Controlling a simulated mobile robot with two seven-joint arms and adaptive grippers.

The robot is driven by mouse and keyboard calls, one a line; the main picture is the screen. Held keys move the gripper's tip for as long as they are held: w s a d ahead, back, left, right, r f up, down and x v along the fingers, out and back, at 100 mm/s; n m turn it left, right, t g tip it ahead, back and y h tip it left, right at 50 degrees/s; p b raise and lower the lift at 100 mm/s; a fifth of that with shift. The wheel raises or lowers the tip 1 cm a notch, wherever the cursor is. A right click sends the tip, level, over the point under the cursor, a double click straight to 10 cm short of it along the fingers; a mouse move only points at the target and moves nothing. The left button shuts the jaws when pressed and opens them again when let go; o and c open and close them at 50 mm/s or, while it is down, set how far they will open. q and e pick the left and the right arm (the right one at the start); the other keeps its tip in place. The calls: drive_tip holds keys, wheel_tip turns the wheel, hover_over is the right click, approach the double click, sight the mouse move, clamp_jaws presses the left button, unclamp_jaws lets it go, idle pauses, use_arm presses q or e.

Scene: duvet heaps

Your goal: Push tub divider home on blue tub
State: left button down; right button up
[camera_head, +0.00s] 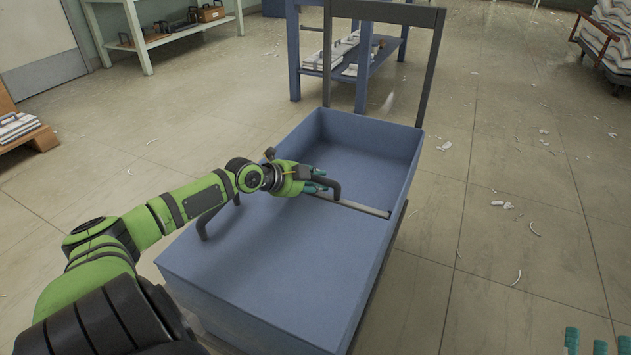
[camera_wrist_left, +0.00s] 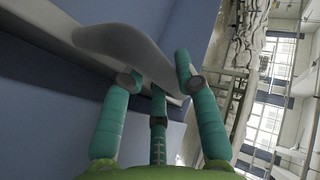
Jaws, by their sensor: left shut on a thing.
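The blue tub (camera_head: 385,140) stands in the middle of the head view, its far part open and empty. A flat blue surface (camera_head: 270,265) fills its near part. A grey strip (camera_head: 362,208) crosses the tub at the edge between the two parts; I take it as the divider's edge.
A dark upright frame (camera_head: 436,65) stands at the tub's far end. Behind it is a blue shelf table (camera_head: 293,60) with stacked white items. A pale bench (camera_head: 140,45) stands far left. Floor right of the tub is open, with scattered white scraps (camera_head: 500,204).

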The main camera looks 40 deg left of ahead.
drive_tip(key=shift+s+a+r+y, duration=0.1)
drive_tip(key=shift+s+r+y, duration=0.2)
drive_tip(key=shift+r, duration=0.2)
use_arm(q)
drive_tip(key=shift+f, duration=0.25)
drive_tip(key=c, duration=0.9)
unclamp_jaws()
drive_tip(key=shift+o, duration=0.2)
use_arm(e)
drive_tip(key=shift+s+a+r+n+t+y, duration=0.1)
drive_tip(key=shift+s+r+n+t+y, duration=0.1)
drive_tip(key=shift+s+r+t, duration=0.2)
drive_tip(key=shift+s+r+n+t+y, duration=0.1)
drive_tip(key=shift+s+r+t+y, duration=0.15)
drive_tip(key=shift+r, duration=0.25)
use_arm(q)
drive_tip(key=shift+f, duration=0.1)
use_arm(e)
drive_tip(key=shift+w, duration=0.1)
use_arm(q)
drive_tip(key=shift+s, duration=0.15)
drive_tip(key=shift+v, duration=5.95)
